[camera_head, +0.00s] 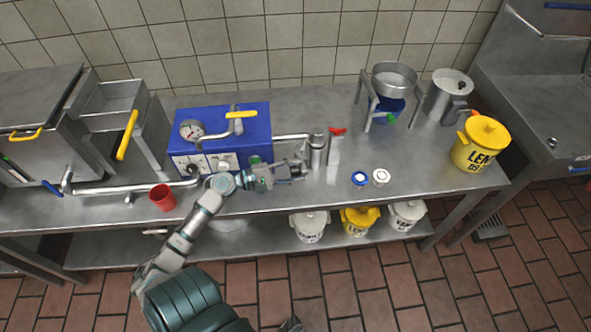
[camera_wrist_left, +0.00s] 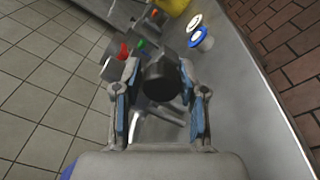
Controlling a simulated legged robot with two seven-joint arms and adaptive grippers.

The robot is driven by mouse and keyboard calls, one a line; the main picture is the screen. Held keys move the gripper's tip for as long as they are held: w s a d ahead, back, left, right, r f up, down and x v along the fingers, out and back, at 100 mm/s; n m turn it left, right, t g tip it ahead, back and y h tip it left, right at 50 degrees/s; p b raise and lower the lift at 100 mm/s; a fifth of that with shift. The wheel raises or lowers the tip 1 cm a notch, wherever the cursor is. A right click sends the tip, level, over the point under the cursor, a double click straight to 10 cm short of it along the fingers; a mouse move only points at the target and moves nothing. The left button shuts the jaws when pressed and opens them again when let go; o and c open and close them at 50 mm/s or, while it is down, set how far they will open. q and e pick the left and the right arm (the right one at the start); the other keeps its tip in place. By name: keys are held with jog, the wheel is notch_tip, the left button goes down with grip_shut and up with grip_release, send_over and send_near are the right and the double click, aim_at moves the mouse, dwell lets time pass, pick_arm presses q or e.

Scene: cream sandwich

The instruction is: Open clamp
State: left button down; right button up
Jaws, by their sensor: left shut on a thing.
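My left gripper (camera_head: 297,171) reaches in over the front of the steel table, just left of an upright metal cylinder (camera_head: 317,152) at the end of the pipe from the blue machine. In the left wrist view its two fingers (camera_wrist_left: 159,72) are closed around a dark round-ended part (camera_wrist_left: 160,82). I cannot tell for certain whether this part is the clamp. A metal fitting with a red handle (camera_head: 337,131) stands right of the cylinder. Red and green parts (camera_wrist_left: 123,52) show beyond the fingers in the wrist view.
The blue machine (camera_head: 218,122) has a gauge and yellow handle. A red cup (camera_head: 162,197) stands at the front edge. Blue (camera_head: 359,178) and white (camera_head: 381,176) round pieces lie right. A yellow bucket (camera_head: 480,145) stands far right. The table's right middle is mostly clear.

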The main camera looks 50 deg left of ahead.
pick_arm(q)
jog(key=shift+s+d+f, duration=0.15)
jog(key=shift+d+f, duration=0.1)
jog(key=shift+f, duration=0.2)
jog(key=c, duration=0.8)
grip_release()
jog(key=shift+r, duration=0.15)
jog(key=shift+r, duration=0.15)
jog(key=shift+a, duration=0.1)
jog(key=shift+s+a, duration=0.15)
jog(key=shift+s, duration=0.05)
jog(key=v, duration=1.1)
jog(key=shift+s+a, duration=0.1)
jog(key=shift+s, duration=0.1)
